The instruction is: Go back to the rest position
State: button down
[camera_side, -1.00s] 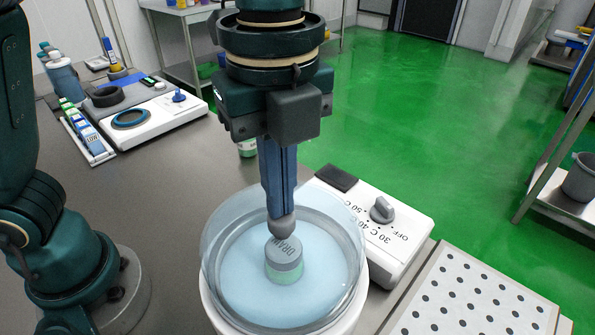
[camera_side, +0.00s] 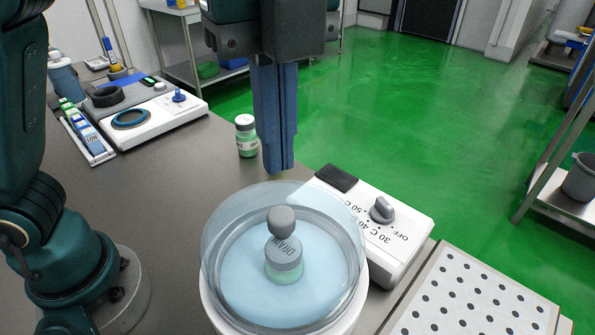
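A grey-capped bottle with a green lower part (camera_side: 284,258) stands in the blue water under the knob.
A control box with a dial (camera_side: 382,210) adjoins the bath. A perforated white board (camera_side: 470,300) lies at front right. A green-and-white bottle (camera_side: 246,137) stands behind my gripper. A white device (camera_side: 152,124) and a tray of packets (camera_side: 88,138) are at left.

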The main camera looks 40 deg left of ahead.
jog(key=shift+r, duration=0.55)
jog(key=shift+a, duration=0.1)
jog(key=s+a+r+n+t, duration=0.2)
jog(key=a+n, duration=0.5)
jog(key=a, duration=0.3)
jog(key=s+a+f+n+t, duration=0.2)
jog(key=a+f+n, duration=0.3)
jog(key=f+n, duration=0.7)
jog(key=n+t, duration=0.1)
jog(key=n, duration=0.1)
jog(key=shift+n+t, duration=0.3)
jog(key=shift+a+f, duration=0.1)
